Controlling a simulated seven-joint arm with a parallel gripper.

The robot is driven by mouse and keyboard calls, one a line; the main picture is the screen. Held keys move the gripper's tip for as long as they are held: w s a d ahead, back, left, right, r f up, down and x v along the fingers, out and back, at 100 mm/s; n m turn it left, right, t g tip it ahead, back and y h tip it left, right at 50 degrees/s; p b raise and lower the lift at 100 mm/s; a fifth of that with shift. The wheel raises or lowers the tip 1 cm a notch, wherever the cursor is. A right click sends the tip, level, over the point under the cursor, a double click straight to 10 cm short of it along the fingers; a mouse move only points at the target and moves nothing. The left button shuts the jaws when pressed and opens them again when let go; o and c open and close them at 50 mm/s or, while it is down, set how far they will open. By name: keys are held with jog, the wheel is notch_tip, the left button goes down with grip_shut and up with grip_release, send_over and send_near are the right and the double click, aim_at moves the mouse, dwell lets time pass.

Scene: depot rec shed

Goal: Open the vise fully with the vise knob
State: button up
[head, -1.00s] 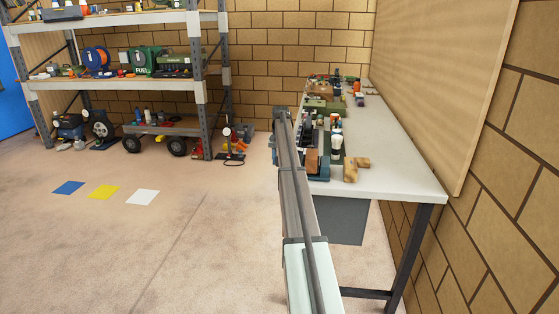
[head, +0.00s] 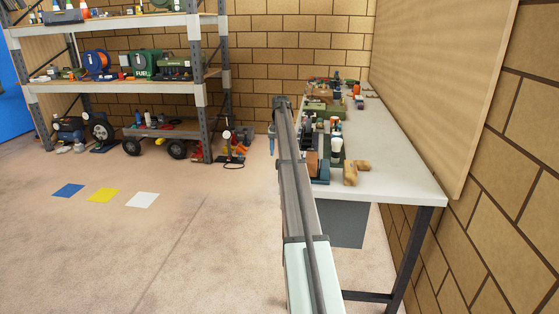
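A small teal-blue and dark object (head: 320,172) stands at the near left edge of the workbench, partly hidden by my arm. It may be the vise, but it is too small to be sure. I cannot make out its knob or how far its jaws are apart. My arm reaches away from the bottom of the head view along the bench's left edge. A small blue-grey part shows just left of my arm near its far end, and I cannot tell what it is. My gripper is not visible; my arm covers that area.
The white workbench (head: 400,180) runs along the right wall, its right half clear. Wooden pieces (head: 355,172), a white-topped item (head: 336,145) and several tools crowd its left side. A loaded shelf rack (head: 120,88) and a cart (head: 165,132) stand back left. Floor left is open.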

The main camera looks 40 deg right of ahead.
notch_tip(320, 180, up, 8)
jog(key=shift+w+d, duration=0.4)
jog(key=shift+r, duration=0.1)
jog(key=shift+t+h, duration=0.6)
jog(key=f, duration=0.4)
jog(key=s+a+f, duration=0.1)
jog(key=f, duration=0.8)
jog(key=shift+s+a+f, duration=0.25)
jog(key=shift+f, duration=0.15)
